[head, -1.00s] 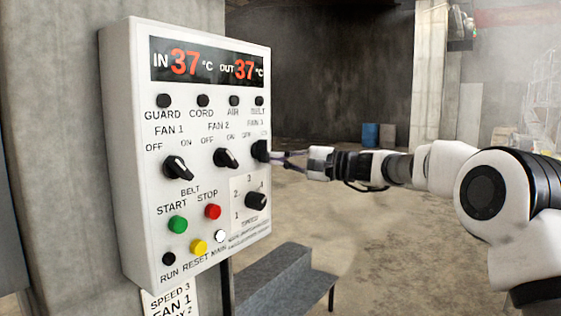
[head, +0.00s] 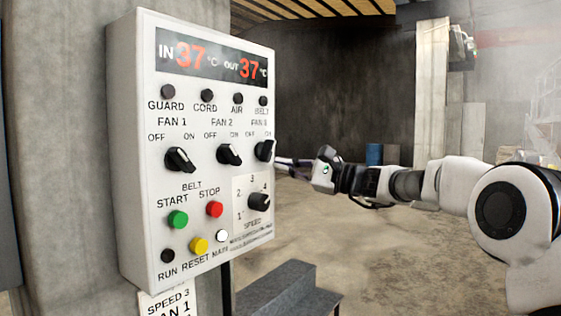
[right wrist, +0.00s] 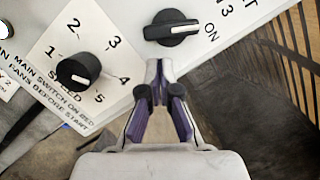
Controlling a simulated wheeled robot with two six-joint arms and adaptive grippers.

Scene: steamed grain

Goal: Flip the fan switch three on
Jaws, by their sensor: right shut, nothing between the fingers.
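Fan switch three (head: 265,150) is a black knob at the right of the fan row on the white control panel (head: 130,150). Its handle leans up to the right, toward ON. In the right wrist view the same switch (right wrist: 170,29) has its white mark at the end facing the ON label. My right gripper (head: 281,162) is shut and empty, beside the panel's right edge. In the right wrist view its fingertips (right wrist: 158,68) meet just below the switch. I cannot tell whether they touch it. My left gripper is out of view.
Fan 1 (head: 179,159) and fan 2 (head: 228,154) knobs lean toward OFF. The speed knob (head: 259,202) sits below switch three. Green (head: 177,219), red (head: 215,209) and yellow (head: 198,245) buttons are lower left. Open floor lies to the right.

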